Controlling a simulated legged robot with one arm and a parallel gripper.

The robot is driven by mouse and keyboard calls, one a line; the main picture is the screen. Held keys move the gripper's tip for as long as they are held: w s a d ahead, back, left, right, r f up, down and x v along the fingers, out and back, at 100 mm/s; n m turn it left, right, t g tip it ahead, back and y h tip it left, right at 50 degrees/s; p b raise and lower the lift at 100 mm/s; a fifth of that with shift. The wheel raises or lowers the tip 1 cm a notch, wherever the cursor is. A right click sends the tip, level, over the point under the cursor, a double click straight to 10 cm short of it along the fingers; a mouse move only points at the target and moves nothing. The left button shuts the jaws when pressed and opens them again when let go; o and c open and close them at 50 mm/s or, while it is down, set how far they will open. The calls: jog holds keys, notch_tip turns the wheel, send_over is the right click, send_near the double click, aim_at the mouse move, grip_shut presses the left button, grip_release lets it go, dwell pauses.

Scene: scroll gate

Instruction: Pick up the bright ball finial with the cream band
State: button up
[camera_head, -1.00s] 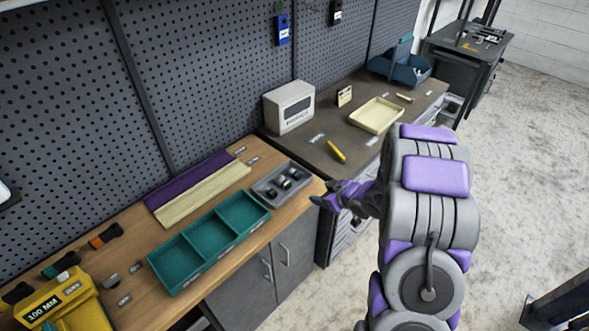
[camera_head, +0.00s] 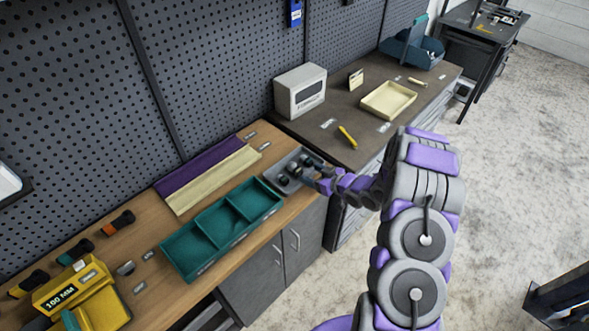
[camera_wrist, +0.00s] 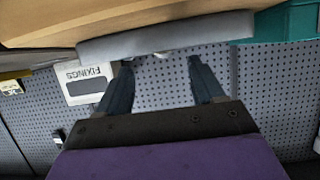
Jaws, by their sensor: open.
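Several small dark pieces (camera_head: 296,170) lie in a shallow grey tray (camera_head: 279,188) on the wooden bench. They are too small to tell which is the bright ball finial with the cream band. My gripper (camera_head: 318,182) is at the tray's right edge and hides part of it. In the wrist view my gripper (camera_wrist: 160,66) is open with nothing between its fingers. The grey tray's side (camera_wrist: 165,36) crosses the wrist view beyond the fingertips, and its contents are hidden there.
A teal three-part tray (camera_head: 222,228) stands left of the grey tray. Behind them are purple and cream strips (camera_head: 210,178). A white FIXINGS box (camera_head: 300,92) and a cream tray (camera_head: 389,100) stand on the dark bench. A pegboard (camera_head: 215,75) rises behind.

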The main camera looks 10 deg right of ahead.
aim_at(299, 170)
jog(key=shift+b+x, duration=0.4)
jog(key=shift+x, duration=3.65)
jog(key=shift+a, duration=0.1)
jog(key=shift+c, duration=0.4)
grip_shut()
